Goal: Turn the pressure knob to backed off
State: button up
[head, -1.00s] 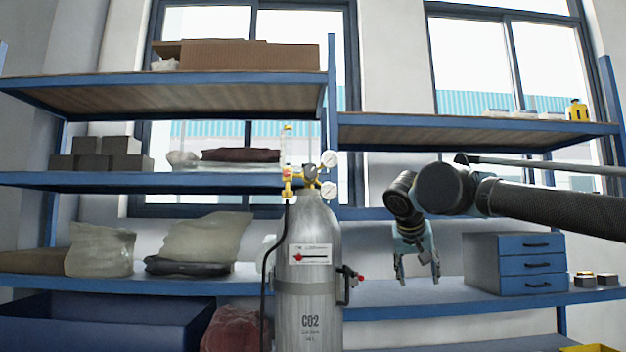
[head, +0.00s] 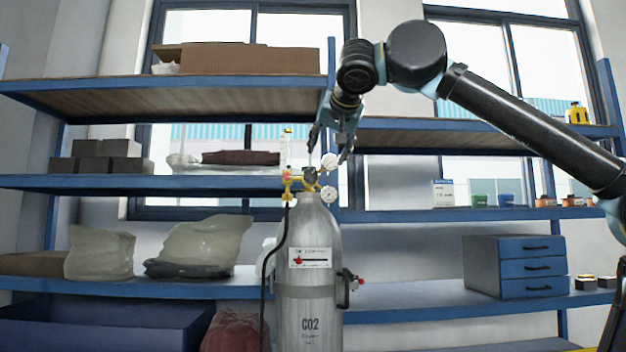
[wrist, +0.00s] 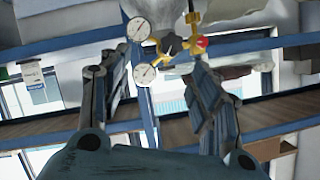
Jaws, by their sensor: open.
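A grey CO2 cylinder (head: 309,265) stands upright in front of the shelving. On its top is a yellow brass regulator (head: 293,184) with two round white gauges, the upper one (head: 329,162) and the lower one (head: 328,194). A dark knob (head: 310,176) sits at the regulator's middle; in the wrist view the dark knob (wrist: 172,45) shows near a small red part (wrist: 202,42). My gripper (head: 328,152) is open and empty, pointing down just above the gauges and knob. In the wrist view my gripper's fingers (wrist: 158,66) are spread, with a gauge and the knob beyond the gap between them.
The upper right shelf (head: 430,135) is close behind my arm. A clear flow tube (head: 287,148) rises at the regulator's left. A black hose (head: 265,290) hangs down the cylinder's left side. A blue drawer unit (head: 510,266) stands on the lower right shelf.

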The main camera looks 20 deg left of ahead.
aim_at(312, 173)
jog(key=shift+y, duration=0.3)
jog(key=x, duration=1.1)
jog(key=a+r+x, duration=0.1)
jog(key=x, duration=0.4)
jog(key=shift+w+a, duration=0.1)
jog(key=c, duration=1)
